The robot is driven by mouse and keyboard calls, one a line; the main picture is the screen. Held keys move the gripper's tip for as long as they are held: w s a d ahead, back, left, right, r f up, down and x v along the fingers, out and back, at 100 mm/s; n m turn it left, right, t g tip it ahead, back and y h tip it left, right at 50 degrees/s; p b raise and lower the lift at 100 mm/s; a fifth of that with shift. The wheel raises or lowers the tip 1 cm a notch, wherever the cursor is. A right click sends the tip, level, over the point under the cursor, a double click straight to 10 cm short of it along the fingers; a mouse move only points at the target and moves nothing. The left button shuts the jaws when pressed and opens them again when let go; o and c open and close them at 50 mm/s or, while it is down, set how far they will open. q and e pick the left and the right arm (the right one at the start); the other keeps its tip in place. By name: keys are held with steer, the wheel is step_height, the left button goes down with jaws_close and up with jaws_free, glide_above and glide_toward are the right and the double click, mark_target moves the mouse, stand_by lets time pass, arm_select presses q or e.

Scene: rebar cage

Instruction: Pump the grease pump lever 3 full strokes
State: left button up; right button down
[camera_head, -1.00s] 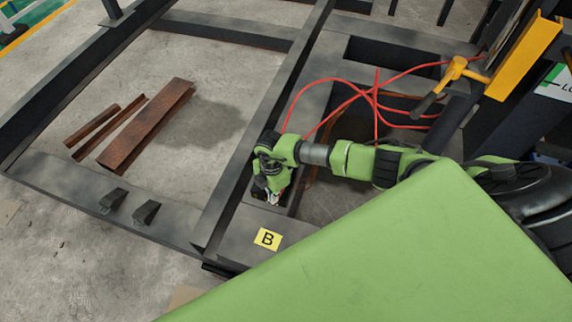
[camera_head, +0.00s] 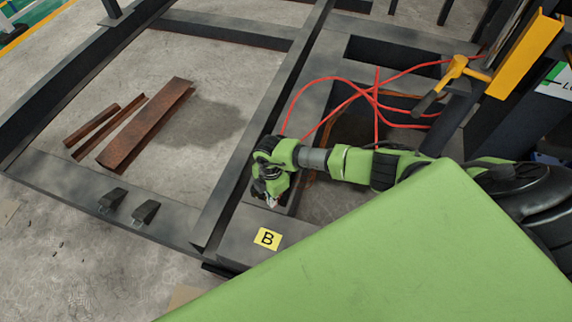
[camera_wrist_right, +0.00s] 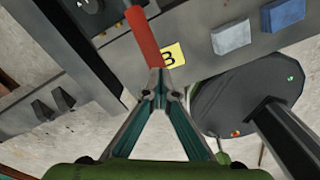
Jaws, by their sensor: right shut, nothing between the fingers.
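A red bar-shaped grip (camera_wrist_right: 146,38), which looks like the pump lever's handle, runs down from the top of the right wrist view. Its lower end is right by my right gripper's fingertips (camera_wrist_right: 160,76). The fingers are shut with nothing between them; I cannot tell whether they touch the grip. A dark rounded part (camera_wrist_right: 95,14) at the top left of that view may be the pump body. In the head view my right gripper (camera_head: 271,203) is low over the dark frame beam, and the lever cannot be made out there. My left gripper is out of view.
A yellow label "B" (camera_head: 267,238) is on the frame (camera_head: 235,232). Red hoses (camera_head: 330,85) loop behind my right arm. A yellow handle (camera_head: 455,72) stands at the right. Rusty steel pieces (camera_head: 150,122) lie on the floor inside the frame.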

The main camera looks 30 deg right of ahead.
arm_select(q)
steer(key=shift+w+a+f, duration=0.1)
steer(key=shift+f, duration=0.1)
arm_select(e)
steer(key=shift+s+a+f, duration=0.15)
steer(key=shift+f, duration=0.35)
arm_select(q)
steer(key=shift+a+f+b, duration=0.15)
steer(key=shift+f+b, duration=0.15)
steer(key=shift+b, duration=0.1)
arm_select(e)
steer(key=shift+s+a+f, duration=0.2)
steer(key=shift+f, duration=0.45)
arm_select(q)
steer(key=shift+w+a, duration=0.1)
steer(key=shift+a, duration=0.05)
arm_select(e)
steer(key=shift+f, duration=0.1)
